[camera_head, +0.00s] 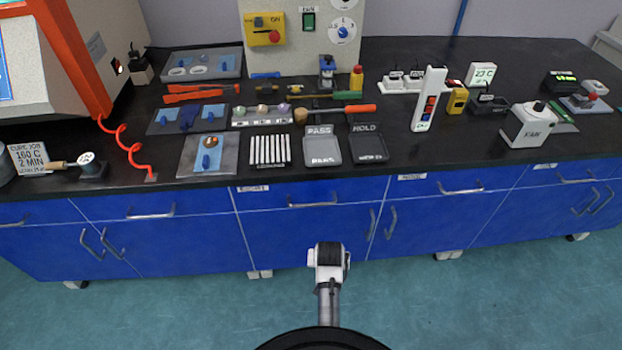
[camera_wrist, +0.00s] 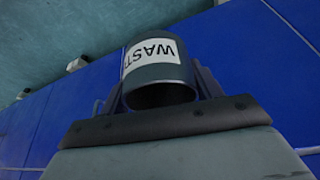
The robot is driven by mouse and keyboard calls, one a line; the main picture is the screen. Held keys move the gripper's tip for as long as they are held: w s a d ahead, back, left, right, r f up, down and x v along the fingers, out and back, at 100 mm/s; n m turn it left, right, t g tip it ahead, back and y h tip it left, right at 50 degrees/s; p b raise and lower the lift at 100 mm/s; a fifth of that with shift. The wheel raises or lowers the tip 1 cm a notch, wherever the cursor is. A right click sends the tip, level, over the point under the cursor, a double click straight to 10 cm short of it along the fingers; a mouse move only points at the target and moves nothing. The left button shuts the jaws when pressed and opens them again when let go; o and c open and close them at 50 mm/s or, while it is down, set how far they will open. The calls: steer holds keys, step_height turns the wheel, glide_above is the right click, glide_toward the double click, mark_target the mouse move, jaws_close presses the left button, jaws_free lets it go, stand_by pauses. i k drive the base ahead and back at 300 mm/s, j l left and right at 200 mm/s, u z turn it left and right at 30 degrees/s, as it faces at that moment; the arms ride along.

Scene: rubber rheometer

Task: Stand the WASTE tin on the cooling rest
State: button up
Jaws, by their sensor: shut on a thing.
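The WASTE tin (camera_wrist: 160,78) is a dark grey cylinder with a white label, seen in the wrist view between the two fingers of my gripper (camera_wrist: 160,88). The gripper is shut on it, and its open dark mouth faces the wrist camera. In the head view my arm's end is in front of the blue cupboards, off the worktop; the tin cannot be made out there. A dark plate with several white ribs and a small label (camera_head: 270,150), which looks like the cooling rest, lies near the worktop's front edge. Nothing stands on it.
A grey PASS tray (camera_head: 323,158) and a black HOLD tray (camera_head: 369,156) lie right of the ribbed plate. A grey plate with a blue item (camera_head: 187,165) lies left. Bulb-topped pieces and orange-handled tools (camera_head: 350,108) lie behind. The black worktop (camera_head: 440,150) has free room front right.

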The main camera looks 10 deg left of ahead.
mark_target(270, 146)
steer(key=z, duration=0.8)
steer(key=k+j+z, duration=0.3)
steer(key=j+z, duration=0.15)
steer(key=k+j, duration=0.65)
steer(key=j, duration=0.15)
steer(key=i, duration=0.5)
